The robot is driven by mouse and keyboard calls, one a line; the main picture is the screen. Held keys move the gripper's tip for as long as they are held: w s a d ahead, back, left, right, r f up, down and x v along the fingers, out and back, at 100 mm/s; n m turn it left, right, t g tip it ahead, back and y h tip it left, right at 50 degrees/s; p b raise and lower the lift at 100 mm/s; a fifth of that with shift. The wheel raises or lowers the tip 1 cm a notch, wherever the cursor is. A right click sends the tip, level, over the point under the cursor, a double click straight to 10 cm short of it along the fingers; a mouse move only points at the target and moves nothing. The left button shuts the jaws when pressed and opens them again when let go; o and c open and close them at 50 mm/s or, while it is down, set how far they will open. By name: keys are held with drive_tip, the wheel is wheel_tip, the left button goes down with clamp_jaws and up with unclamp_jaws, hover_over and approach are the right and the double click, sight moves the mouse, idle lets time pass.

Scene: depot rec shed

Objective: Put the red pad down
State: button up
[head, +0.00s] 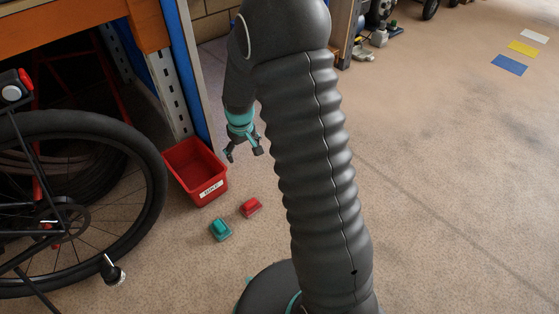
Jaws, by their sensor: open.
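A red pad (251,208) lies on the concrete floor, to the right of and in front of a red bin (194,177). A teal pad (220,230) of similar shape lies on the floor just left of and nearer than the red one. My gripper (243,156) is open and empty. In the picture it appears above the red pad and to the right of the bin, pointing down, with its fingers apart. It is clear of both pads. The red bin has a white label on its front, too small to read surely.
A bicycle wheel (159,222) and pedal (113,272) stand at the left, close to the bin. A blue rack post (192,70) rises behind the bin. White, yellow (522,48) and blue (509,64) floor patches lie far right. The floor at right is mostly clear.

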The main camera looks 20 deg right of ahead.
drive_tip(key=s+r+m+t, duration=0.1)
drive_tip(key=s+r, duration=0.5)
drive_tip(key=r, duration=0.4)
drive_tip(key=s+r+t, duration=0.1)
drive_tip(key=s+r, duration=0.5)
drive_tip(key=r, duration=0.4)
drive_tip(key=s+r+t, duration=0.1)
drive_tip(key=s+r, duration=0.2)
drive_tip(key=s, duration=0.5)
drive_tip(key=s+r+m+t, duration=0.1)
drive_tip(key=s+r, duration=0.2)
drive_tip(key=s, duration=0.6)
drive_tip(key=shift+m, duration=0.3)
drive_tip(key=shift+r, duration=0.1)
